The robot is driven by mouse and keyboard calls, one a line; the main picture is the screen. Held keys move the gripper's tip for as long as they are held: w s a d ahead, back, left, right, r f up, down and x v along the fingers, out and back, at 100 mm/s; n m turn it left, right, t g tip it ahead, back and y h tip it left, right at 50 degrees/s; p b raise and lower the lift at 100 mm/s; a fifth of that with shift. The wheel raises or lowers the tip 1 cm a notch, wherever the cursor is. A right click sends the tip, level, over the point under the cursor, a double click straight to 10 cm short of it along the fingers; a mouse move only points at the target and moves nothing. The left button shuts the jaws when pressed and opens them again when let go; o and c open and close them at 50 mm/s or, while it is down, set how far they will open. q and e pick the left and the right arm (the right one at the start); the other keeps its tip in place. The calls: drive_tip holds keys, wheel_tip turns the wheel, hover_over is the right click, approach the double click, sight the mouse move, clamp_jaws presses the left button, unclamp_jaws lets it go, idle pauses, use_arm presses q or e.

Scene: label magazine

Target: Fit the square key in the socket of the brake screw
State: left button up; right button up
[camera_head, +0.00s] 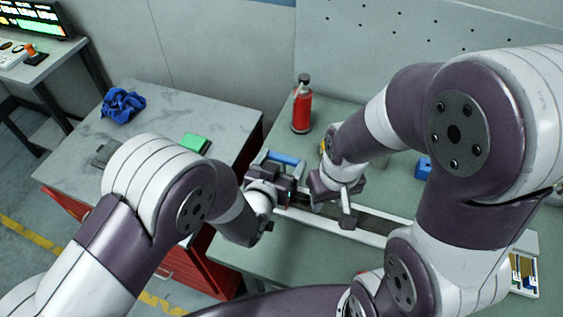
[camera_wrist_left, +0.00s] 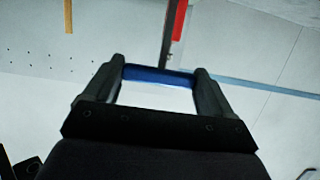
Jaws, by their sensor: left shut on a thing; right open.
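My left gripper (camera_head: 281,163) is at the middle of the green workbench, beside the long pale rail (camera_head: 370,228). It is shut on a blue bar-shaped thing (camera_head: 287,158), which also shows crosswise between the fingertips (camera_wrist_left: 158,76) in the left wrist view. I cannot tell for sure that this is the square key; no square end shows. My right gripper (camera_head: 336,203) is just right of the left one, low over the rail, and is open. The brake screw and its socket cannot be made out; the grippers and arms cover that part of the rail.
A red bottle (camera_head: 302,112) stands on the workbench (camera_head: 250,262) behind the grippers. A blue block (camera_head: 423,168) and a tray of small parts (camera_head: 523,273) are at the right.

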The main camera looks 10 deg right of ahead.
use_arm(q)
drive_tip(key=shift+f+b, duration=1.2)
drive_tip(key=shift+f, duration=0.1)
drive_tip(key=o, duration=0.9)
drive_tip(key=shift+c, duration=0.2)
drive_tip(key=shift+s, duration=0.1)
drive_tip(key=b+v, duration=0.1)
drive_tip(key=v, duration=1.1)
drive_tip(key=shift+s+a+r+b, duration=0.2)
drive_tip(key=shift+r+b, duration=0.05)
drive_tip(key=shift+b, duration=0.1)
